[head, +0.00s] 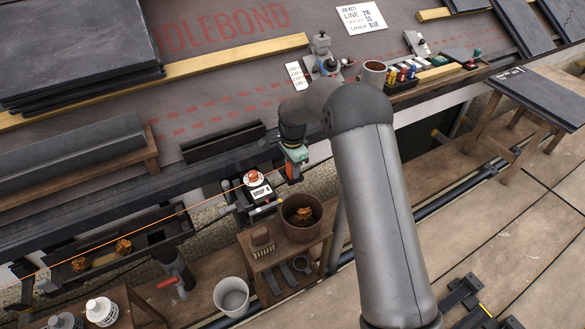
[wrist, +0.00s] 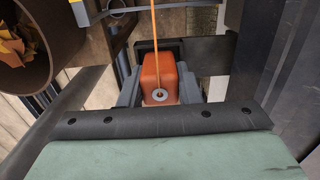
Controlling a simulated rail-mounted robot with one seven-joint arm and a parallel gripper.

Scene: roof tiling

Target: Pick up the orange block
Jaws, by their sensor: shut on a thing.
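The orange block (wrist: 169,76) sits between the grey fingers of my gripper (wrist: 158,88) in the wrist view. The fingers are shut on its two sides. A taut orange string rises from a small metal washer (wrist: 159,95) on the block's near face. In the head view my gripper (head: 293,168) hangs just right of the box labelled "DROP A" (head: 262,191). A bit of orange shows at its jaws. The string (head: 130,228) runs from there down to the left along the gutter. The block's underside is hidden.
A brown bucket with orange leaves (head: 302,232) stands on a small wooden stand beside a brush (head: 262,240). A pale bucket (head: 231,296) is on the floor. A red item on a white dish (head: 254,178) is close left of my gripper. Slates (head: 75,50) lie on the roof.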

